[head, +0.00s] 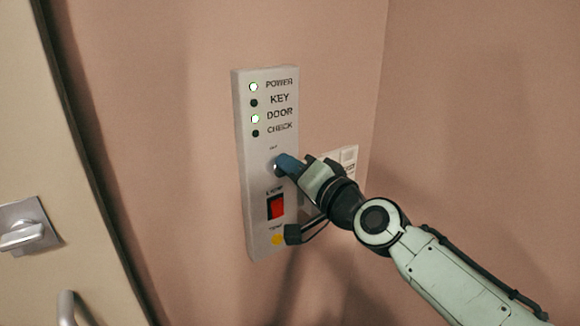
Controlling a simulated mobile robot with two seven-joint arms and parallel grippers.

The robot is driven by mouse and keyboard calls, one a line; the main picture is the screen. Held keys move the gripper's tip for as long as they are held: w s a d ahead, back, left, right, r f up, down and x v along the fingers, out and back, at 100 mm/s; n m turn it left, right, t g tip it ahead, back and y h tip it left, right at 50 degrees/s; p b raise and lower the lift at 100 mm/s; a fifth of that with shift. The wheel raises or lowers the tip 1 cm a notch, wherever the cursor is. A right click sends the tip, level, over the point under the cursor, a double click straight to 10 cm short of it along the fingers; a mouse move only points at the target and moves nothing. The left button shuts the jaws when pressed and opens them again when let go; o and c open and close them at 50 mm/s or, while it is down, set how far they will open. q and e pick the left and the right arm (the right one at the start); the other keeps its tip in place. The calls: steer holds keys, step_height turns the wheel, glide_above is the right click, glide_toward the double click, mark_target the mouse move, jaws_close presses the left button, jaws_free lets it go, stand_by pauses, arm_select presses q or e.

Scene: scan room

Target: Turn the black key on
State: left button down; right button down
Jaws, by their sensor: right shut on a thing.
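A pale control panel (242,150) is mounted on the pink wall. A round metal key switch (278,170) sits in its middle. A dark, bluish key head (287,162) stands at that switch, largely covered by my gripper. My right gripper (298,168) is shut on the key head, right up against the panel. The key's exact turn angle cannot be told. My left gripper is not in view.
A red rocker switch (276,207) and a yellow spot (278,240) sit lower on the panel. A black piece (293,234) lies before its lower right edge. A white wall plate (349,156) is behind my wrist. A door with a latch (25,232) stands left.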

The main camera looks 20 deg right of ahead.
steer(key=shift+d+f+m, duration=0.1)
steer(key=shift+f+m, duration=0.15)
steer(key=shift+m, duration=1.55)
steer(key=shift+f+m, duration=0.2)
steer(key=shift+m, duration=1.6)
steer(key=c, duration=1.2)
jaws_free()
steer(key=shift+c, duration=0.2)
steer(key=b+v, duration=0.1)
steer(key=v, duration=1.2)
steer(key=shift+s+b, duration=0.2)
steer(key=shift+b, duration=0.15)
